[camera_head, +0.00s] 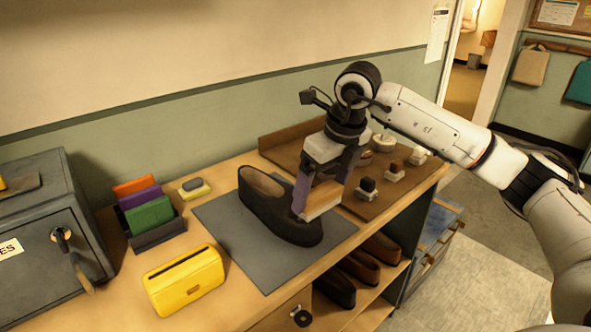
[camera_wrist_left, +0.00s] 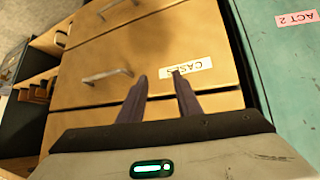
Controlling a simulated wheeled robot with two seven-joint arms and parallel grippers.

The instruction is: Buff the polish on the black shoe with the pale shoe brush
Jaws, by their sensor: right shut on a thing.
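The black shoe (camera_head: 265,205) stands on a grey mat (camera_head: 225,228) on the wooden counter, its toe towards the front right. My right gripper (camera_head: 322,192) is shut on the pale shoe brush (camera_head: 322,200), right beside the toe end of the shoe. The brush overlaps the shoe's edge in the head view; I cannot tell whether its bristles touch the shoe. My left gripper is outside the head view. In the left wrist view my left gripper (camera_wrist_left: 160,88) is open and empty, its fingers apart in front of wooden drawers (camera_wrist_left: 150,55).
A brown tray (camera_head: 285,145) behind my right gripper holds several small brushes and a white pot (camera_head: 383,143). Shoes (camera_head: 360,268) fill a shelf below.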

